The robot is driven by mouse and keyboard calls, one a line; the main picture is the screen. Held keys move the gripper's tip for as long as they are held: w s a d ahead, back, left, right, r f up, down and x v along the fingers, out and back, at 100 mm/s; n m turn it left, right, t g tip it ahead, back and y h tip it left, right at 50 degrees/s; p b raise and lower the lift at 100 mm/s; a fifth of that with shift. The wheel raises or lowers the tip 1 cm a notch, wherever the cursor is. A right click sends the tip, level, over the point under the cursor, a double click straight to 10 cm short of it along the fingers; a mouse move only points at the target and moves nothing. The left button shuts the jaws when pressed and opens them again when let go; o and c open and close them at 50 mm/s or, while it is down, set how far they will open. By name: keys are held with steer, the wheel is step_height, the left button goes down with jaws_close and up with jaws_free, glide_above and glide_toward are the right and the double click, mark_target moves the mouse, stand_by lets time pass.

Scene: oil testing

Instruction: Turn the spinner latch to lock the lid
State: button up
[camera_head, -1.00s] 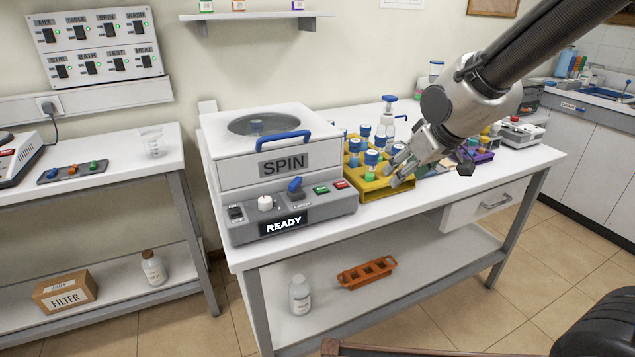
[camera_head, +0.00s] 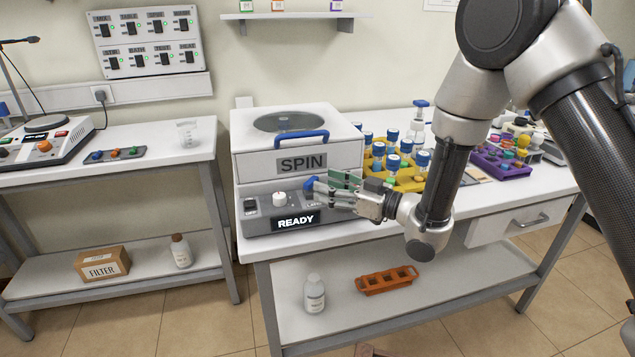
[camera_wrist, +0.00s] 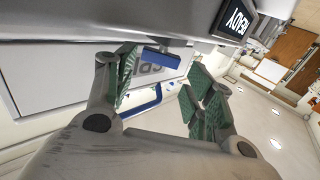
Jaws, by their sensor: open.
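The grey spinner (camera_head: 262,165) stands on the bench with its lid (camera_head: 297,163) down and a READY display on its front. Its blue latch (camera_head: 310,184) sticks out of the front panel, partly hidden by my fingertips in the head view. My gripper (camera_head: 328,182) is open at the front panel, its green-padded fingers pointing at the latch. In the wrist view, the latch (camera_wrist: 163,56) shows between the open fingers (camera_wrist: 160,78), nearer the left one. Whether a finger touches it, I cannot tell. The blue lid handle (camera_wrist: 148,104) lies beyond.
A yellow rack (camera_head: 404,181) of blue-capped bottles stands close to the right of the spinner, behind my gripper. A purple rack (camera_head: 497,161) is further right. A white knob (camera_head: 280,198) and a switch (camera_head: 251,205) sit left of the latch. The bench's front strip is clear.

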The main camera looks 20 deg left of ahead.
mark_target(312, 183)
steer(key=shift+x, duration=2.05)
steer(key=c, duration=0.8)
steer(key=shift+o, duration=0.2)
steer(key=shift+s+a+m+t, duration=0.1)
steer(key=shift+m+t, duration=0.2)
steer(key=shift+t, duration=0.1)
steer(key=m+t, duration=0.1)
steer(key=m+t+h, duration=0.1)
steer(key=t, duration=0.1)
steer(key=m+t+h, duration=0.1)
steer(key=shift+s+a+t, duration=0.15)
steer(key=shift+s+t, duration=0.1)
steer(key=shift+t, duration=0.15)
steer(key=m+t+h, duration=0.5)
steer(key=shift+a+h, duration=0.1)
steer(key=shift+h, duration=0.3)
